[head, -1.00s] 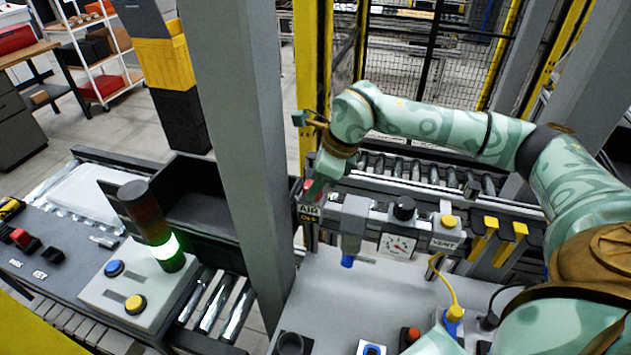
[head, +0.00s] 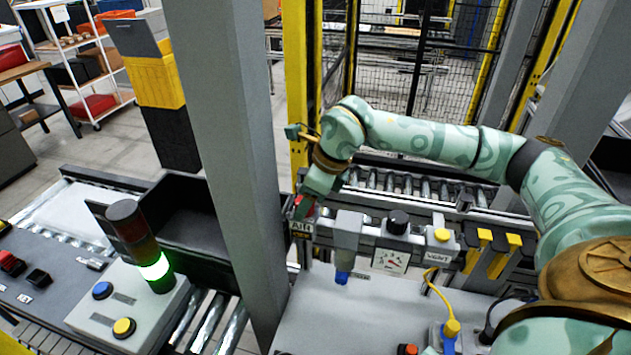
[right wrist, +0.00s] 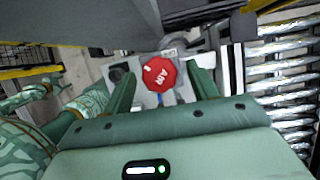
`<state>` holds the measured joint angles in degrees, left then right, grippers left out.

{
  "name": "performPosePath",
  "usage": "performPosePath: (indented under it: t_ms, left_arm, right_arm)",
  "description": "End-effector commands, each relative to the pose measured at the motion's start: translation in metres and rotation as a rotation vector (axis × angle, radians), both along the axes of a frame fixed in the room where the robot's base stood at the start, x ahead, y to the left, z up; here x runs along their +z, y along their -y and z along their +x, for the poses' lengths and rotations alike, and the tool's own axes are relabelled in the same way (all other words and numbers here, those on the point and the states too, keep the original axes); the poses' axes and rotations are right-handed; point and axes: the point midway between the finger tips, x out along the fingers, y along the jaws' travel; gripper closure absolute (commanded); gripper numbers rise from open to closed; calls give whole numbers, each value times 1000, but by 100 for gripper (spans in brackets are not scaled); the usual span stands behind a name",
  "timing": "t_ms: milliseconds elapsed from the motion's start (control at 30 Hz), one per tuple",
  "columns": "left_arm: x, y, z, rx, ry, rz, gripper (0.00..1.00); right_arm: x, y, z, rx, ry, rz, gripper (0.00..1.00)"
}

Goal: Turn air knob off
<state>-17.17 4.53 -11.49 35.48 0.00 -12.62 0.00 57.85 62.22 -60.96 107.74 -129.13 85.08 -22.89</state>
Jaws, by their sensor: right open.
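The red air knob (right wrist: 159,74) faces me in the right wrist view, with "AIR" and a short white mark on its face. In the head view, only a bit of red knob (head: 303,208) shows beside my right gripper, above the AIR label (head: 301,227). My right gripper (right wrist: 161,72) is open, with one green finger on each side of the knob. I cannot tell whether either finger touches it. In the head view, my right gripper (head: 307,203) points down at the left end of the air unit. My left gripper is not in view.
Right of the knob are a blue-tipped grey filter (head: 346,240), a black knob (head: 398,222), a gauge (head: 390,260) and a yellow VENT button (head: 442,235). A grey post (head: 232,150) stands close on the left. A roller conveyor (head: 400,183) runs behind.

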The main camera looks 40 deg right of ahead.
Motion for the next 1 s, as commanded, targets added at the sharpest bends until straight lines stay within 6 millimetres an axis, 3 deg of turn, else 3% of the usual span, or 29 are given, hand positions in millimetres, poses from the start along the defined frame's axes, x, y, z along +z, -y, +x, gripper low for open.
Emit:
performPosePath:
  t_ms: [167, 400, 600, 800, 1000]
  left_arm:
    - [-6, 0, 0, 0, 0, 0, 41]
    - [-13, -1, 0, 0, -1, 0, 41]
    - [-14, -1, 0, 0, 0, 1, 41]
    - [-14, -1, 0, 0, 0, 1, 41]
    - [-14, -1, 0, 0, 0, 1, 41]
  right_arm:
    - [28, 9, -8, -1, 7, -2, 41]
    - [90, 24, -28, -2, 7, 0, 41]
    - [130, 34, -41, 0, 5, 0, 41]
    - [146, 39, -46, -1, 2, -1, 41]
    - [147, 39, -47, 1, 2, 0, 41]
